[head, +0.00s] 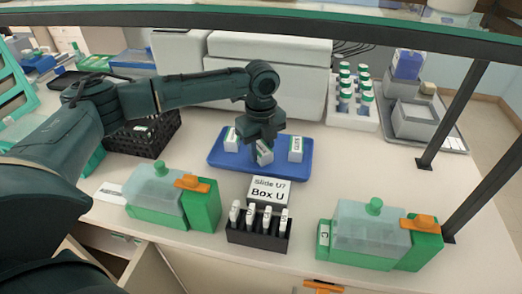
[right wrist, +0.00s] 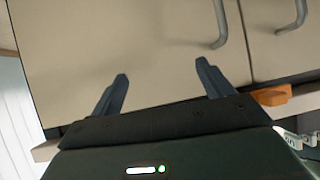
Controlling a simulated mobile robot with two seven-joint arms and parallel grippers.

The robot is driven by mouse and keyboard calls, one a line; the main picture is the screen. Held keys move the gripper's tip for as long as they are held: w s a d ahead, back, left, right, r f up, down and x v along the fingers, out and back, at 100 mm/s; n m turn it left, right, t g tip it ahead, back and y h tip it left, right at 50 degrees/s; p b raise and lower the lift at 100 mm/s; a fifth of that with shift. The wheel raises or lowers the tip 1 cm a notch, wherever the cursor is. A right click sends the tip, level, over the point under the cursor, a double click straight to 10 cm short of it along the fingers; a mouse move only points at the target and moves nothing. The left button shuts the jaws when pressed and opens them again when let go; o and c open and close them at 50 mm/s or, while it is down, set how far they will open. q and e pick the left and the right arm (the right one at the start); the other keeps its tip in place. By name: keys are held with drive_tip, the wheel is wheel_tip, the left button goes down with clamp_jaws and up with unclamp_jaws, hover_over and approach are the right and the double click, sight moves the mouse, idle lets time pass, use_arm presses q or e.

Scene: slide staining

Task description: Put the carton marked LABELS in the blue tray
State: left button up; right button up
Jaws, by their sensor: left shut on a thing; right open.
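The blue tray (head: 218,160) lies on the bench in the middle of the head view. My left gripper (head: 263,139) points down over it and is shut on a small white and green carton (head: 265,156). That carton is slightly tilted; I cannot tell whether it touches the tray floor. Two similar cartons stand in the tray, a left carton (head: 231,145) and a right carton (head: 295,155). Their lettering is too small to read surely, so I cannot tell which is marked LABELS. My right gripper (right wrist: 162,72) is open and empty in the right wrist view, before cabinet doors.
A Box U sign (head: 268,192) and a black slide rack (head: 258,239) stand in front of the tray. Green staining boxes flank them, left (head: 160,202) and right (head: 370,238). A black crate (head: 145,138) is left. A shelf bar (head: 300,22) crosses above.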

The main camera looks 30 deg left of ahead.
sight(261, 146)
use_arm(q)
drive_tip(key=shift+f, duration=0.45)
drive_tip(key=shift+f, duration=0.1)
drive_tip(key=o, duration=1)
drive_tip(key=shift+c, duration=0.2)
wheel_tip(261, 146, up, 12)
